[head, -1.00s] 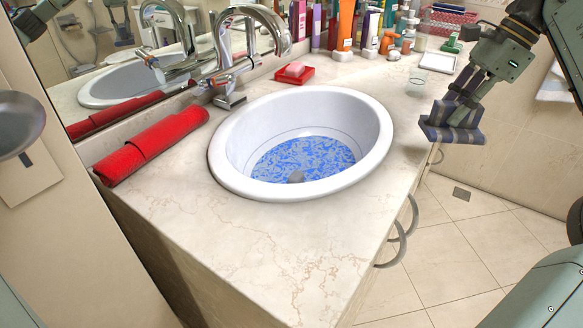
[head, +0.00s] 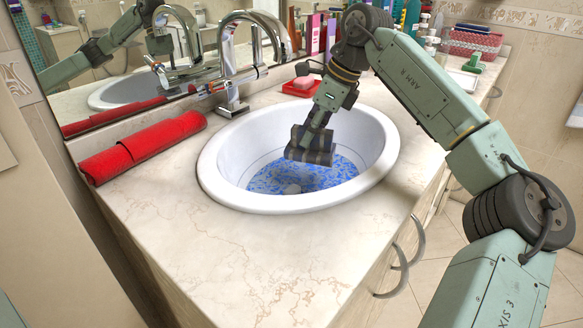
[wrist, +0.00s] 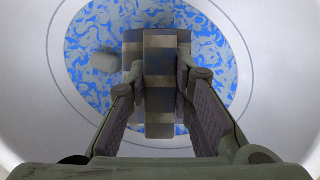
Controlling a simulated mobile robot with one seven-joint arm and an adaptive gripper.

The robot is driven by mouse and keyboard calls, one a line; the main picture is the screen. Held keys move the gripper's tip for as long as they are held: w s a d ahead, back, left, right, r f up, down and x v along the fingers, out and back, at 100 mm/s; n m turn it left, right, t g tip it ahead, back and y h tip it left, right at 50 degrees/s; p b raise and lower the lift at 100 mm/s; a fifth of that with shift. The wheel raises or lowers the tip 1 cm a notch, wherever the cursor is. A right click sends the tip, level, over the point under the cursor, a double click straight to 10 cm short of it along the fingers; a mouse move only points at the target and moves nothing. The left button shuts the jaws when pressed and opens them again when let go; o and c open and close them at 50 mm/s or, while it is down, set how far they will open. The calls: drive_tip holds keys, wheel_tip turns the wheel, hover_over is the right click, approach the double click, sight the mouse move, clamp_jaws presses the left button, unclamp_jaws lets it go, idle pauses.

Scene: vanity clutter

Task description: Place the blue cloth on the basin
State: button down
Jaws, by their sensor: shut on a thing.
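My gripper (head: 321,124) is shut on the blue cloth (head: 309,146), a folded, dark blue-grey striped piece. It holds the cloth over the basin (head: 228,188), a white oval bowl set in the counter. In the wrist view the cloth (wrist: 160,85) sits between the two fingers (wrist: 160,100), with the basin's blue-and-white patterned bottom (wrist: 100,40) below it. The cloth covers part of that pattern. I cannot tell how far it is above the bottom.
A chrome faucet (head: 232,85) stands behind the basin. A red rolled towel (head: 140,148) lies on the counter to the left, and a red soap dish (head: 301,87) behind the basin. Bottles crowd the back. The front counter (head: 235,255) is clear.

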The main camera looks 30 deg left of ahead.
sight(293, 162)
wheel_tip(293, 162, down, 8)
drive_tip(key=shift+r+p, duration=0.2)
drive_tip(key=shift+p, duration=0.1)
drive_tip(key=a+p, duration=0.1)
drive_tip(key=a, duration=0.1)
drive_tip(key=s+a, duration=0.1)
drive_tip(key=a, duration=0.1)
drive_tip(key=shift+a+p, duration=0.1)
drive_tip(key=shift+p, duration=0.25)
drive_tip(key=shift+f, duration=0.8)
drive_tip(key=c, duration=1.4)
unclamp_jaws()
drive_tip(key=shift+d, duration=0.2)
drive_tip(key=shift+r, duration=0.25)
drive_tip(key=b+v, duration=0.1)
drive_tip(key=v, duration=1.1)
drive_tip(key=shift+f, duration=0.1)
